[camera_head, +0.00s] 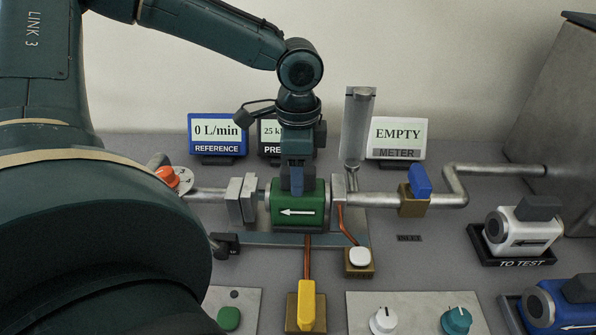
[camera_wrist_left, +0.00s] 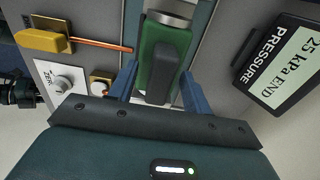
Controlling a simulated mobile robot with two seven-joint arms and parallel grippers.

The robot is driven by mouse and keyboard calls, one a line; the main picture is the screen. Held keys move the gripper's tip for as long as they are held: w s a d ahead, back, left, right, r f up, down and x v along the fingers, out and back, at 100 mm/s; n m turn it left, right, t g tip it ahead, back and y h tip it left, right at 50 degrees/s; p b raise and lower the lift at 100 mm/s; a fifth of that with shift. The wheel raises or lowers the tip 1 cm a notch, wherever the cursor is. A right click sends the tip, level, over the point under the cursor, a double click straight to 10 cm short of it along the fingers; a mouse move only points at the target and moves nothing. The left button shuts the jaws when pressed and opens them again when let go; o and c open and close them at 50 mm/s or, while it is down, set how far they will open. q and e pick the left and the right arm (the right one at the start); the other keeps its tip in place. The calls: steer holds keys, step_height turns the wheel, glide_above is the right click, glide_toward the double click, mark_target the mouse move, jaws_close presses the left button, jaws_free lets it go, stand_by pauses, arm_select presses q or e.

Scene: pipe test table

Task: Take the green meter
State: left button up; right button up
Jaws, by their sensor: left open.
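The green meter (camera_head: 300,213) sits in the pipe line at the middle of the table, between two grey clamp ends, with a white arrow pointing left on its front. My left gripper (camera_head: 297,180) is above it, pointing down, with its fingers at the meter's top. In the left wrist view the green meter (camera_wrist_left: 160,50) with its dark top block lies between the two blue fingers of my left gripper (camera_wrist_left: 163,88). The fingers stand apart on either side, with a visible gap. My right gripper is not in view.
A white meter (camera_head: 520,232) stands on the "TO TEST" tray at right, with a blue meter (camera_head: 562,305) nearer. Displays stand behind: reference (camera_head: 217,133) and meter (camera_head: 397,137). A yellow lever (camera_head: 306,305), a blue valve handle (camera_head: 420,180) and an upright grey cylinder (camera_head: 358,125) are close by.

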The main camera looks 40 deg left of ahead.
arm_select(q)
steer(key=shift+f, duration=0.3)
steer(key=shift+c, duration=0.4)
jaws_close()
steer(key=shift+r, duration=0.15)
stand_by(0.7)
